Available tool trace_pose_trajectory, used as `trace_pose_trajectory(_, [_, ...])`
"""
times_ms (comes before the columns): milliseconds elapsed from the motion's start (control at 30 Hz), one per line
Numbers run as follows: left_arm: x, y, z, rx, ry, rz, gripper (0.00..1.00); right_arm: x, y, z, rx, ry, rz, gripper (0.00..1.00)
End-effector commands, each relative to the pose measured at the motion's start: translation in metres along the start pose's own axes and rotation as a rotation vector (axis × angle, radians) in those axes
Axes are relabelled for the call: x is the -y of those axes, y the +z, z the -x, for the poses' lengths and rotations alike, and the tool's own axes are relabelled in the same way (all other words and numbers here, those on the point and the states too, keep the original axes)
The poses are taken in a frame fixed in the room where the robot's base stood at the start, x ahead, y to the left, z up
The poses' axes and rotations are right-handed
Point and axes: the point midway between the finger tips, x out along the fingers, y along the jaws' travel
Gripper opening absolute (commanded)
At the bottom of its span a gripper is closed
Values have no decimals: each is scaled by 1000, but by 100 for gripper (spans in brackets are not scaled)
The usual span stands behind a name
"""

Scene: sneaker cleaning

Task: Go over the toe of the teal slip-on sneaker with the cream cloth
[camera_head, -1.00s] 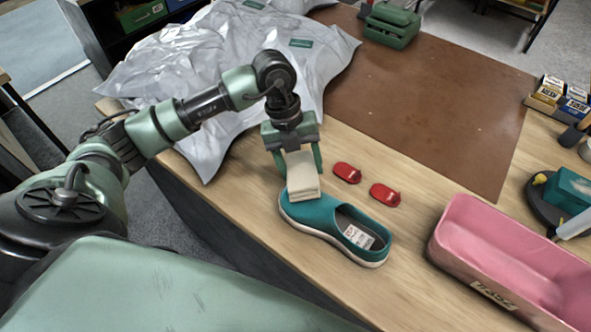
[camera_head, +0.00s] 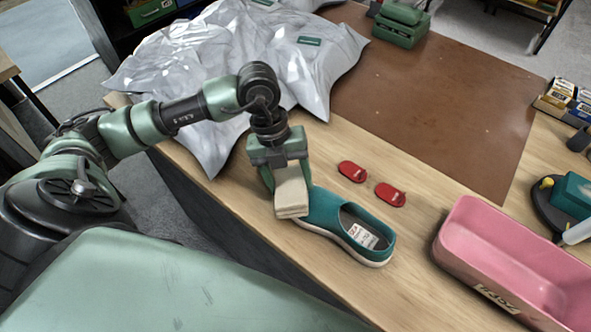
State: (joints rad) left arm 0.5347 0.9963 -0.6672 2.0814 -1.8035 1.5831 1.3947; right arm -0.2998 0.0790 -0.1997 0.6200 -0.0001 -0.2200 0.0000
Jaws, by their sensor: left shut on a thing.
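The teal slip-on sneaker (camera_head: 330,211) stands upright on the wooden table, its toe towards the left and its opening towards the right. My left gripper (camera_head: 284,180) is shut on the folded cream cloth (camera_head: 291,198). The cloth is at the toe end of the sneaker and hides its tip. I cannot tell whether it touches the toe. My right gripper is not in view.
Two small red objects (camera_head: 352,171) (camera_head: 390,195) lie just behind the sneaker. A pink bin (camera_head: 458,232) stands to the right. A crumpled silver-grey sheet (camera_head: 190,70) lies at back left, and a brown mat (camera_head: 440,105) covers the table behind. The table's front edge is close to the sneaker.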

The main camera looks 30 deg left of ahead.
Motion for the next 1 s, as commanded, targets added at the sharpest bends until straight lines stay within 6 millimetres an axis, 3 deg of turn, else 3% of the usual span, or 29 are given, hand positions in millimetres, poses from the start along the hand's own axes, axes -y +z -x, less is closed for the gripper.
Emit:
trace_pose_trajectory(200, [-13,-14,-2,-1,3,0,29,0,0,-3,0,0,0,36])
trace_pose_trajectory(467, [-15,-17,-1,-1,1,0,29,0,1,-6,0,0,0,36])
trace_pose_trajectory(1000, [11,13,-1,0,-1,-1,29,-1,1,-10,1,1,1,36])
